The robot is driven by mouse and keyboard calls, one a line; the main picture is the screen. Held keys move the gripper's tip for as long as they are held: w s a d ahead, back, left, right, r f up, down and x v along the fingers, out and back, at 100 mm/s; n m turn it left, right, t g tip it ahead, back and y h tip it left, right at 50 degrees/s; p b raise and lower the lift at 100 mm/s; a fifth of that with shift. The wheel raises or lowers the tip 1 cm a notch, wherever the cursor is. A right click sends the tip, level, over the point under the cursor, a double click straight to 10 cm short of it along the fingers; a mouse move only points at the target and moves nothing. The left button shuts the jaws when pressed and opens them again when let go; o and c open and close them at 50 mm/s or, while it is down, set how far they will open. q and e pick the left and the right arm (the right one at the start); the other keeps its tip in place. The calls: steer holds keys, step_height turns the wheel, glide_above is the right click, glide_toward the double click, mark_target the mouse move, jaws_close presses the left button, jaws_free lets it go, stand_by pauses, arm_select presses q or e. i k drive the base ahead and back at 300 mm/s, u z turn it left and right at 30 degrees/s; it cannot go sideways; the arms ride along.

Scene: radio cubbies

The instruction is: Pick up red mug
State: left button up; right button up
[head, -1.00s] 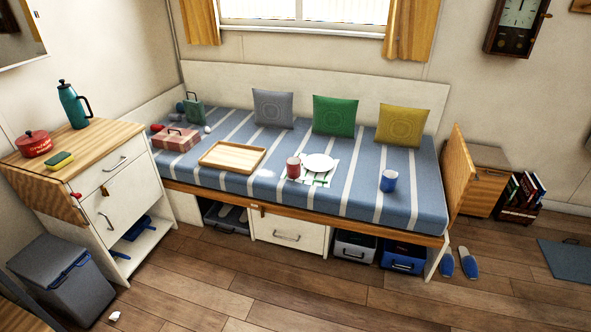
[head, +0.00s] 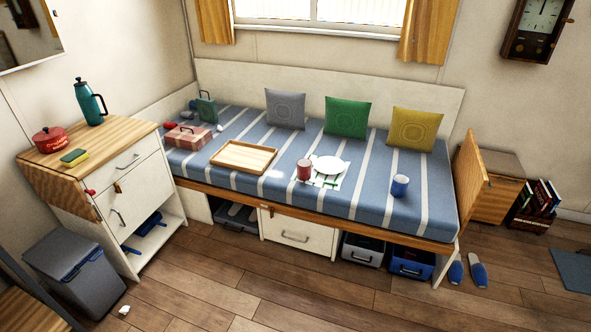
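The red mug (head: 304,170) stands upright on the striped blue daybed mattress (head: 262,198), at the left edge of a green and white cloth (head: 331,181). A white plate (head: 328,165) lies on the cloth just right of the mug. A blue mug (head: 400,185) stands farther right on the mattress. Neither of my grippers shows in the head view.
A wooden tray (head: 243,157) lies left of the red mug. The daybed has a wooden front rail and drawers and bins below. A cabinet (head: 128,190) and a grey bin (head: 77,272) stand at left. Blue slippers (head: 477,271) lie at right. The floor in front (head: 300,295) is mostly clear.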

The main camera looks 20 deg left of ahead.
mark_target(304, 165)
steer(key=u, duration=0.9)
steer(key=i, duration=1.05)
steer(key=u, duration=0.65)
steer(key=i, duration=1.4)
steer(key=z, duration=1.1)
steer(key=i, duration=0.65)
steer(key=z, duration=0.6)
